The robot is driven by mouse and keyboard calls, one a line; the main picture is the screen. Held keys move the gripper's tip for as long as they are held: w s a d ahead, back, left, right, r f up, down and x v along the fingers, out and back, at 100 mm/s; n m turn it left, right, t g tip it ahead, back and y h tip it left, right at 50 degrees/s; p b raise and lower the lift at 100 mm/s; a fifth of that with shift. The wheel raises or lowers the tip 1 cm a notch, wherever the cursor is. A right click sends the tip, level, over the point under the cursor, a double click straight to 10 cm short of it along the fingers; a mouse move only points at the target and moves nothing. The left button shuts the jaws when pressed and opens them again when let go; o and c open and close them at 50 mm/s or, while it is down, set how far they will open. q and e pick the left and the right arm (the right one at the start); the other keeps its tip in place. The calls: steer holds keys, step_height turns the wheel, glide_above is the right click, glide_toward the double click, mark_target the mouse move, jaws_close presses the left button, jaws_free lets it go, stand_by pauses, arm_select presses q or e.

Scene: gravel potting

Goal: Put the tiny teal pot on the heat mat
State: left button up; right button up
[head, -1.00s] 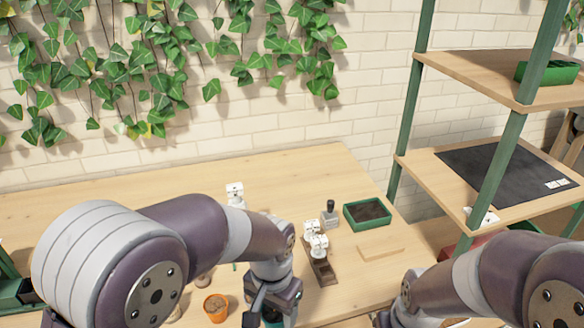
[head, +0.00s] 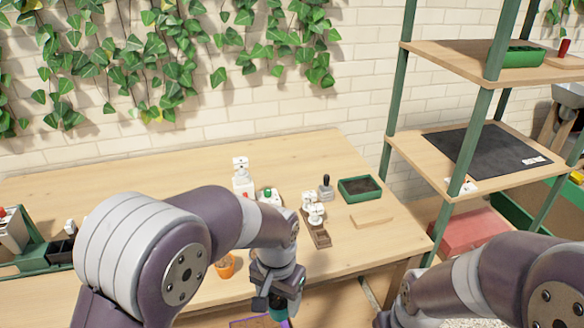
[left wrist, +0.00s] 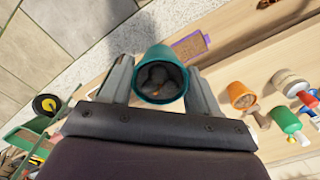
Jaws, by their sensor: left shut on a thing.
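The tiny teal pot (left wrist: 148,92) is between the fingers of my left gripper (left wrist: 160,78), which is shut on it. The left wrist view looks into its mouth, and grey lumps show inside. In the head view the left gripper (head: 272,300) hangs low at the bottom, near the table's front edge, with a bit of teal showing at it. The heat mat is the black sheet (head: 475,150) with a white label, flat on the middle shelf at right. The gripper is well to the left of it and apart from it. My right gripper is out of frame; only its arm shows.
Green shelf posts (head: 467,150) stand in front of the mat's shelf. A green tray (head: 520,56) sits on the shelf above. The table holds an orange pot (head: 226,266), a soil tray (head: 360,189), a wooden block (head: 371,220) and white items. The mat's surface looks clear.

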arm_select(q)
steer(key=w+a+f+n+p, duration=0.1)
steer(key=w+a+f+n, duration=0.1)
steer(key=a+f, duration=0.3)
steer(key=w+a+f+n+p, duration=0.2)
steer(key=a+f, duration=0.3)
steer(key=a, duration=0.6)
steer(key=shift+w+a+f+n, duration=0.2)
steer(key=shift+w+n, duration=0.1)
steer(key=shift+n, duration=0.3)
